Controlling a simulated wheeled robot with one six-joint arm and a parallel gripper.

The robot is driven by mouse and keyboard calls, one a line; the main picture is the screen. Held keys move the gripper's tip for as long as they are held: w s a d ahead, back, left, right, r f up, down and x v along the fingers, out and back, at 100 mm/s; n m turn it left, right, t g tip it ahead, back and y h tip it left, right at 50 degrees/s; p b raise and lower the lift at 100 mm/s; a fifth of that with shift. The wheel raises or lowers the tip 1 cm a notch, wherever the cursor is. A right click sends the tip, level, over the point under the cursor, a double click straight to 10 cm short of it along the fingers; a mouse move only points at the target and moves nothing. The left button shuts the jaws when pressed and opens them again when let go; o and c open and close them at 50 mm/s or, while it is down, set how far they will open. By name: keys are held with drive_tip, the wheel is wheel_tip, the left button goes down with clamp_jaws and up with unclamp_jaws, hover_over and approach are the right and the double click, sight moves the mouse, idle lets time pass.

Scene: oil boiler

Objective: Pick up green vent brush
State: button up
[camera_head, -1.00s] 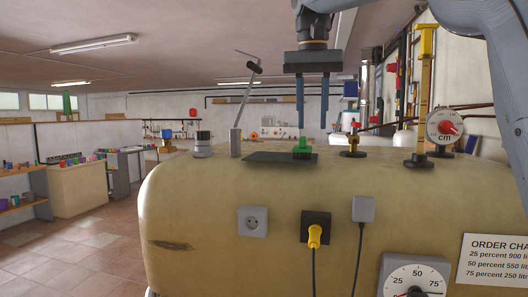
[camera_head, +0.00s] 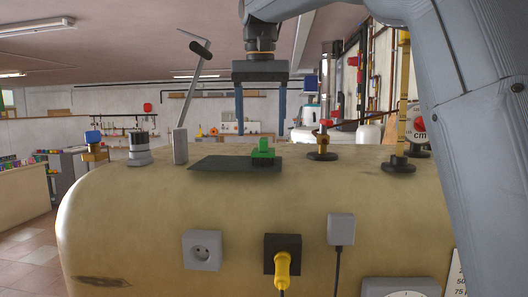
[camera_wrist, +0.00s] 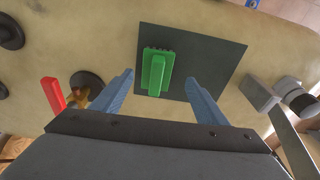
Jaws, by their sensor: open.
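The green vent brush (camera_head: 263,153) lies on a dark flat mat (camera_head: 215,164) on top of the beige tank. In the wrist view the brush (camera_wrist: 157,72) shows its bristled edge and a long raised handle, on the mat (camera_wrist: 212,58). My gripper (camera_head: 261,126) is open and empty, pointing down above the brush. In the wrist view the brush appears between the two blue fingers of the gripper (camera_wrist: 159,78), nearer the left one. The fingers look apart from the brush; the exact height gap is hard to tell.
Right of the mat stands a brass valve with a red handle (camera_head: 323,142), then a tall yellow gauge rod (camera_head: 402,110). Left of it are a grey block with a slanted lever (camera_head: 181,145) and a grey cap (camera_head: 139,150). Sockets and a yellow plug (camera_head: 282,265) are on the tank front.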

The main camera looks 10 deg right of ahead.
sight(264, 138)
drive_tip(key=shift+w+d+f+p, duration=0.15)
drive_tip(key=shift+w+f+p, duration=0.2)
drive_tip(key=shift+f, duration=0.45)
drive_tip(key=shift+w+d+f+p, duration=0.2)
drive_tip(key=shift+f+p, duration=0.25)
drive_tip(key=shift+f, duration=0.4)
drive_tip(key=shift+w+d+f+p, duration=0.1)
drive_tip(key=shift+w+f+p, duration=0.25)
drive_tip(key=shift+f, duration=0.45)
drive_tip(key=shift+s, duration=0.15)
drive_tip(key=c, duration=1.2)
drive_tip(key=shift+r, duration=0.15)
wheel_tip(264, 138, up, 10)
drive_tip(key=shift+f+b, duration=0.1)
drive_tip(key=shift+b, duration=1.05)
